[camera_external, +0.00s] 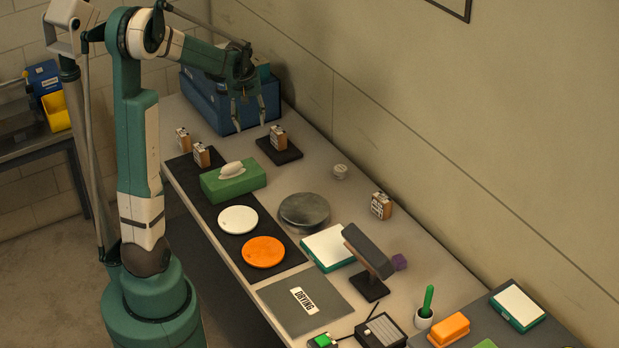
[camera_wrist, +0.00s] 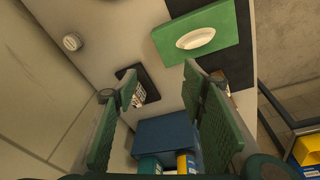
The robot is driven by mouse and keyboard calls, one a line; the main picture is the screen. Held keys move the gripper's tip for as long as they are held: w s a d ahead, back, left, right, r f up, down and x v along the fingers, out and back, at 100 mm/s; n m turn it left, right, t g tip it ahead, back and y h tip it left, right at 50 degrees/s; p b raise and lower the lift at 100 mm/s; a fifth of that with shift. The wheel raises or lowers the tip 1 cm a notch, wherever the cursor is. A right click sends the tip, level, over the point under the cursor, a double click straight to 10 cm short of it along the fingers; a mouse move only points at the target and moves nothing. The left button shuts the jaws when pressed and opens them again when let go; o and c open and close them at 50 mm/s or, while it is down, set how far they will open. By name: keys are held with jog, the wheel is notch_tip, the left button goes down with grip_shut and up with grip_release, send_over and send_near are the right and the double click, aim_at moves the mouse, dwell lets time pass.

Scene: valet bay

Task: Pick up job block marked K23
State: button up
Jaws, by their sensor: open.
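Several small wooden job blocks with pale marked faces stand on the bench; the marks are too small to read, so I cannot tell which is K23. In the external view one block (camera_external: 278,138) stands on a small dark pad (camera_external: 287,154), two blocks (camera_external: 183,139) (camera_external: 202,155) stand at the left edge, and another block (camera_external: 381,205) stands near the wall. My gripper (camera_external: 249,118) is open and empty, pointing down in front of the blue bin. In the wrist view the pad's block (camera_wrist: 139,96) is partly hidden by the left finger, and another shows behind the right finger.
The blue bin (camera_external: 215,105) stands at the bench's far end. A green box with a white top piece (camera_external: 233,182), white and orange discs (camera_external: 263,251), a grey round plate (camera_external: 304,210) and a dark upright stand (camera_external: 368,262) lie nearer. A small white knob (camera_external: 340,171) sits near the wall.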

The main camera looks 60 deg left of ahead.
jog(key=s+a+f+n+g, duration=0.1)
jog(key=s+a+f+n, duration=0.1)
jog(key=a+f, duration=0.35)
jog(key=s+a+f+n, duration=0.1)
jog(key=s+a+f, duration=0.1)
jog(key=a, duration=0.6)
jog(key=n+h, duration=0.1)
jog(key=n, duration=0.2)
send_over(200, 147)
jog(key=shift+g, duration=0.3)
jog(key=f, duration=0.8)
jog(key=shift+a+f+p, duration=0.2)
jog(key=shift+f+p, duration=0.1)
jog(key=shift+p, duration=0.05)
jog(key=shift+f, duration=1.3)
jog(key=shift+d+f, duration=0.1)
jog(key=shift+w+d+f+p, duration=0.1)
jog(key=shift+f+p, duration=0.25)
jog(key=shift+f, duration=0.9)
jog(key=shift+d+f+p, duration=0.1)
jog(key=shift+f+p, duration=0.2)
jog(key=shift+f, duration=0.9)
jog(key=c, duration=1)
